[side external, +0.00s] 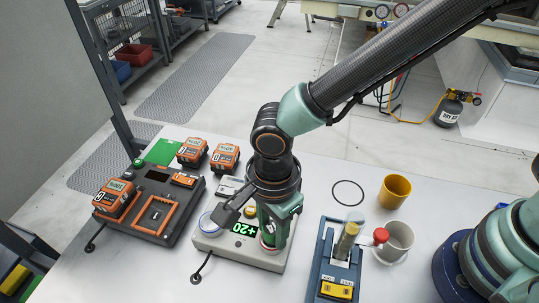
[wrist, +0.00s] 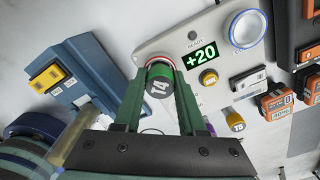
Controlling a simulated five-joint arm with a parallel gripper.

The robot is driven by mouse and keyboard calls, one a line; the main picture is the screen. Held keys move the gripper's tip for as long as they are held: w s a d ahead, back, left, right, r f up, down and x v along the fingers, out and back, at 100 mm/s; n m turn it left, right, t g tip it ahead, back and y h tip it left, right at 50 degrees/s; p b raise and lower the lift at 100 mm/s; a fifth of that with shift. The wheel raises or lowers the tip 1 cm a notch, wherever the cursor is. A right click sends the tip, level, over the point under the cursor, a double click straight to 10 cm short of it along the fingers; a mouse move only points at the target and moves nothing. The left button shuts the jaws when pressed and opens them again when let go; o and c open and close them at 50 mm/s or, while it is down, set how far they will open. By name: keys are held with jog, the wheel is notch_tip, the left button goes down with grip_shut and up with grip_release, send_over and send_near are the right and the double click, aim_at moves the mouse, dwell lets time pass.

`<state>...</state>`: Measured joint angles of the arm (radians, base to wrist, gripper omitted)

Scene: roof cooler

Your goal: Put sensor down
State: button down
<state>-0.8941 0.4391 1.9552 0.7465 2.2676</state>
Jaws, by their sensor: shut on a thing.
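My gripper (wrist: 160,92) is shut on a small cylinder (wrist: 160,87) with a grey and green end marked 14, which looks to be the sensor. The cylinder is over or at the red-ringed spot (wrist: 158,57) on a pale instrument box (wrist: 150,42). In the side external view my gripper (side external: 272,236) points down at the right end of that box (side external: 240,257). The fingers mostly hide the cylinder there, and I cannot tell whether it touches the box. The box's display (wrist: 201,54) reads +20. A blue-ringed round pad (wrist: 245,29) is at its other end.
A yellow-topped cylinder marked 15 (wrist: 236,122) stands near the box. A dark dock (side external: 150,212) with orange packs is at left. A black ring (side external: 348,182) lies behind.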

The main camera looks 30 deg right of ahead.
aim_at(272, 227)
jog(key=shift+f, duration=0.45)
jog(key=shift+c, duration=2.4)
grip_release()
notch_tip(272, 227, up, 12)
jog(key=w+d+r+n+t+y, duration=0.1)
jog(key=w+d+r+n, duration=0.25)
jog(key=d, duration=0.45)
jog(key=w+d+r+n+t, duration=0.2)
jog(key=d+r+n, duration=0.15)
jog(key=d, duration=0.35)
jog(key=s+d+n+t+h, duration=0.1)
jog(key=d+n+t, duration=0.1)
jog(key=d+n, duration=0.6)
jog(key=d, duration=0.7)
jog(key=shift+s+d+n+t, duration=0.3)
jog(key=shift+s+d+n, duration=0.05)
jog(key=shift+d+n, duration=0.05)
jog(key=shift+r, duration=0.1)
